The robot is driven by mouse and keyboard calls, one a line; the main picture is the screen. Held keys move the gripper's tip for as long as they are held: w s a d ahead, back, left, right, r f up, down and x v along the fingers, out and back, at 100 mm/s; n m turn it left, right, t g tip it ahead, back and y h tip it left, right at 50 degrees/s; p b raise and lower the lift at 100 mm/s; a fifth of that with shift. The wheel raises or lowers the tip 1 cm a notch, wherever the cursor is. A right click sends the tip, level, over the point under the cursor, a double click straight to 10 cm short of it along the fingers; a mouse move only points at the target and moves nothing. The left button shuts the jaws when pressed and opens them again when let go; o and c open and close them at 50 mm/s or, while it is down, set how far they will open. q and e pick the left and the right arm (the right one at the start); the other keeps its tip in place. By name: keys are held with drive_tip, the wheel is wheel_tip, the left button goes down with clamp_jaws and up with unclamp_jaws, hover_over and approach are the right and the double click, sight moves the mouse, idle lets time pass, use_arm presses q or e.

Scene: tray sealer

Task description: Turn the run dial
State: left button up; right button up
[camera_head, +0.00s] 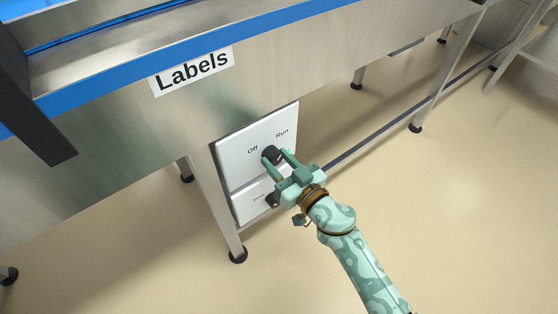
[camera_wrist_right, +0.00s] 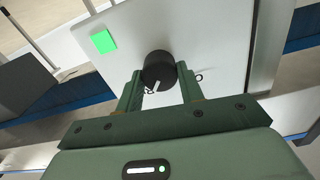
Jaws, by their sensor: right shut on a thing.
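The run dial (camera_head: 270,153) is a round black knob on a white panel (camera_head: 228,154) under the conveyor, below the printed words "Off" and "Run". My right gripper (camera_head: 277,157) reaches it from the lower right, with one finger on each side, and is shut on the dial. In the right wrist view the dial (camera_wrist_right: 158,68) sits between the fingertips of the gripper (camera_wrist_right: 157,84). A short white pointer mark on it faces the lower left of that view. My left gripper is not in view.
A bright green square (camera_wrist_right: 103,41) shows on the panel in the right wrist view. A second white panel (camera_head: 252,203) with a dark knob, partly behind my gripper, lies below. The steel frame leg (camera_head: 217,205) stands left of the panels. The floor (camera_head: 450,200) at right is clear.

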drive_tip(key=n+p, duration=0.1)
drive_tip(key=n, duration=0.3)
drive_tip(key=shift+n, duration=0.3)
drive_tip(key=n, duration=0.2)
drive_tip(key=shift+f+n, duration=0.1)
drive_tip(key=shift+n, duration=0.3)
drive_tip(key=n, duration=0.3)
drive_tip(key=shift+f+n, duration=0.1)
drive_tip(key=shift+n, duration=0.2)
drive_tip(key=shift+s+n, duration=0.1)
drive_tip(key=shift+n, duration=1.6)
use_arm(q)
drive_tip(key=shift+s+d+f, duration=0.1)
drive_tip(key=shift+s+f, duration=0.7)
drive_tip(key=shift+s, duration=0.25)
use_arm(e)
drive_tip(key=shift+n, duration=0.5)
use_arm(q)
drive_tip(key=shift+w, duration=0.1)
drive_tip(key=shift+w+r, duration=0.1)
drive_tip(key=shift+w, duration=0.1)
